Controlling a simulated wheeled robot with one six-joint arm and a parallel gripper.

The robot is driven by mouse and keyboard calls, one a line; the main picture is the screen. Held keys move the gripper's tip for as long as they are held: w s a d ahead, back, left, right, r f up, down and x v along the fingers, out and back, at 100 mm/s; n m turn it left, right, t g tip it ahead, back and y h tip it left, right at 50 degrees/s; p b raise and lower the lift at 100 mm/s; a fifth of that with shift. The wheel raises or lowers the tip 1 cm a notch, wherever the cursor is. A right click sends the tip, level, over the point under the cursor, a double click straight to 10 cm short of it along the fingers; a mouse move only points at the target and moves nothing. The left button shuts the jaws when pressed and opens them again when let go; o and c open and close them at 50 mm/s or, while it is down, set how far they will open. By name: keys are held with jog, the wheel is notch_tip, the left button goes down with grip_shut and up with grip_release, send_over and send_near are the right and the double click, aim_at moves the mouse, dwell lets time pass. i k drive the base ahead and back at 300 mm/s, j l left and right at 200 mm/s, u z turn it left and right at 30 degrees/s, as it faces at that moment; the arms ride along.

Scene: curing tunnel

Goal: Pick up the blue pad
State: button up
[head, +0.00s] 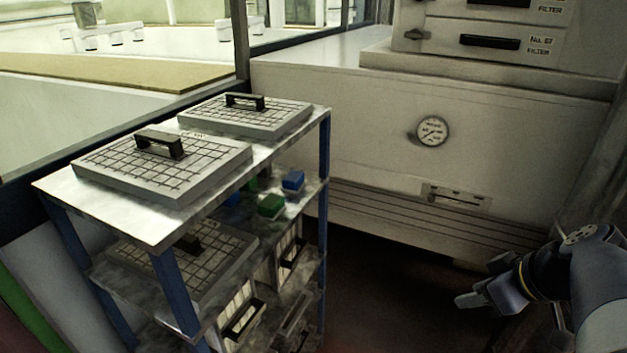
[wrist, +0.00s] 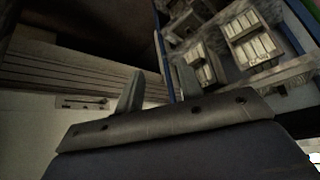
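A small blue pad (head: 293,180) lies on the middle shelf (head: 312,192) of the rack, near its right edge. A second blue piece (head: 232,199) shows partly, farther left on that shelf. I cannot tell from looks alone whether both are pads. My gripper (head: 466,300) is at the lower right in the head view, well to the right of the rack and apart from it. In the wrist view its two fingers (wrist: 158,85) stand apart with nothing between them. I cannot make out the blue pad in the wrist view.
A green block (head: 271,206) sits just in front of the blue pad. Gridded plates with black handles lie on the rack top (head: 150,232). A blue post (head: 323,220) stands at the rack's right corner. A white cabinet (head: 370,130) is behind; dark floor (head: 390,300) is clear between.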

aim_at(293, 183)
jog(key=i+u, duration=0.4)
jog(key=i+l+u, duration=0.1)
jog(key=u, duration=0.25)
jog(key=i+l+u, duration=0.2)
jog(key=u, duration=0.2)
jog(key=i+l, duration=0.35)
jog(key=i, duration=0.05)
